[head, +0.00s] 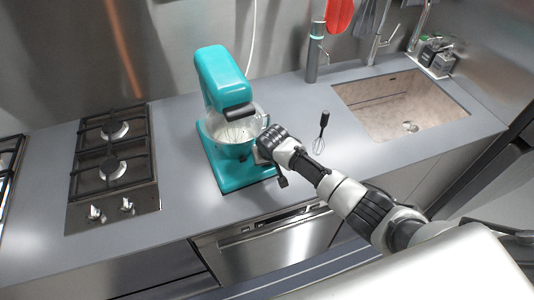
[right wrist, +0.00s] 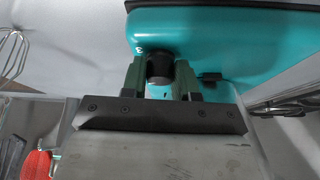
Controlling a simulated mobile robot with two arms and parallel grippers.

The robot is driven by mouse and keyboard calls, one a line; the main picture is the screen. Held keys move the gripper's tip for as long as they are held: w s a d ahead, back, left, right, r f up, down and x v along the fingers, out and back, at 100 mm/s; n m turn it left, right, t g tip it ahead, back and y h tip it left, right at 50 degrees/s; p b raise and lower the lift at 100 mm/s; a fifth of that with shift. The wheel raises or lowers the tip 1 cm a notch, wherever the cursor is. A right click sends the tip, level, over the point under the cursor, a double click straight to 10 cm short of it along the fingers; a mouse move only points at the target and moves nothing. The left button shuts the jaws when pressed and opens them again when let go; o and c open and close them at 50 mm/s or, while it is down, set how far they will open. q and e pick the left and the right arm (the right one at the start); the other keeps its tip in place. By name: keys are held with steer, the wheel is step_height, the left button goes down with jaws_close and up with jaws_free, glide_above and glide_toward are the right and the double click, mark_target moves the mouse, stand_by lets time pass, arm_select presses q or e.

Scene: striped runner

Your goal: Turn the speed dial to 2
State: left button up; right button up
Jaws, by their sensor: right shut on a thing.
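The teal stand mixer (head: 222,80) stands on the grey counter with a bowl (head: 240,128) under its head. In the right wrist view the mixer's teal base (right wrist: 220,40) fills the upper right. A black round speed dial (right wrist: 160,68) sits on it between the two green fingers of my right gripper (right wrist: 160,78), which is shut on the dial. A small white mark shows on the teal surface left of the dial. The dial's setting cannot be read. In the head view my right gripper (head: 264,160) is at the mixer's right side and hides the dial. My left gripper is not in view.
A gas hob (head: 115,160) is on the left and a sink (head: 400,105) on the right. The counter front (head: 180,235) is clear.

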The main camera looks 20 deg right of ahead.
steer(key=shift+r+m+h, duration=0.15)
steer(key=shift+m+h, duration=0.15)
steer(key=shift+m, duration=0.4)
steer(key=shift+p, duration=0.35)
steer(key=o, duration=0.9)
steer(key=b+v, duration=0.1)
steer(key=v, duration=0.9)
steer(key=shift+s+a+r, duration=0.15)
steer(key=shift+s+r, duration=0.05)
steer(key=shift+r, duration=0.05)
